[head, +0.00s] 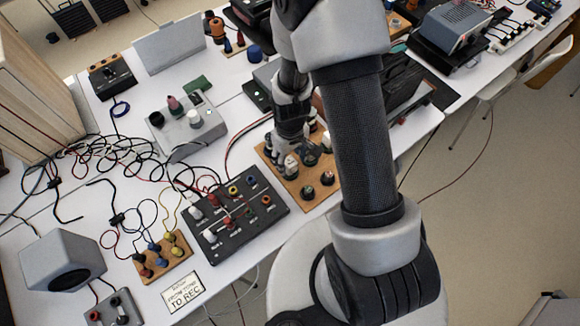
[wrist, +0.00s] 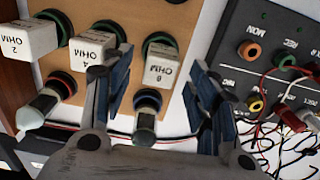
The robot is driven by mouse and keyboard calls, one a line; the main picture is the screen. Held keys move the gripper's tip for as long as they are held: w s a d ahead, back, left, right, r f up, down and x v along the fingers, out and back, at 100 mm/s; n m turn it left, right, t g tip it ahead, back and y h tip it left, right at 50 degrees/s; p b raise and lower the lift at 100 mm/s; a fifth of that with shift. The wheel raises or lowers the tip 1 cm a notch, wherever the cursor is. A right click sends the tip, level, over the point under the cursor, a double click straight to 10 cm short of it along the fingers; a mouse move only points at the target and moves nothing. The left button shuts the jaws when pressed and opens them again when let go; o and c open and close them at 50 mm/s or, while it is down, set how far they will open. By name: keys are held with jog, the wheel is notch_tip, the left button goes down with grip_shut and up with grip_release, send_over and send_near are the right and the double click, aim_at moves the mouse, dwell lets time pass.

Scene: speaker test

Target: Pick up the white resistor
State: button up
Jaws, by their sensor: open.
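Three white resistor blocks stand on a wooden board (head: 318,200), which also shows in the wrist view (wrist: 105,14). They are marked 2 OHM (wrist: 32,40), 4 OHM (wrist: 92,48) and what looks like 8 OHM (wrist: 161,68). My gripper (wrist: 156,80) is open, its blue-grey fingers on either side of the 8 OHM block in the picture. The left finger overlaps the edge of the 4 OHM block. I cannot tell whether a finger touches either block. In the head view my arm hides part of the board.
A black panel with coloured sockets (head: 240,222) lies left of the board; it is at the right in the wrist view (wrist: 265,75). Loose cables (wrist: 290,140) lie by it. A grey speaker (head: 62,260) and a small wooden terminal board (head: 163,257) stand further left.

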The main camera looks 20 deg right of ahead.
notch_tip(320, 180, down, 2)
jog(key=shift+f, duration=0.25)
jog(key=shift+r, duration=0.1)
jog(key=shift+c, duration=0.4)
jog(key=c, duration=1.1)
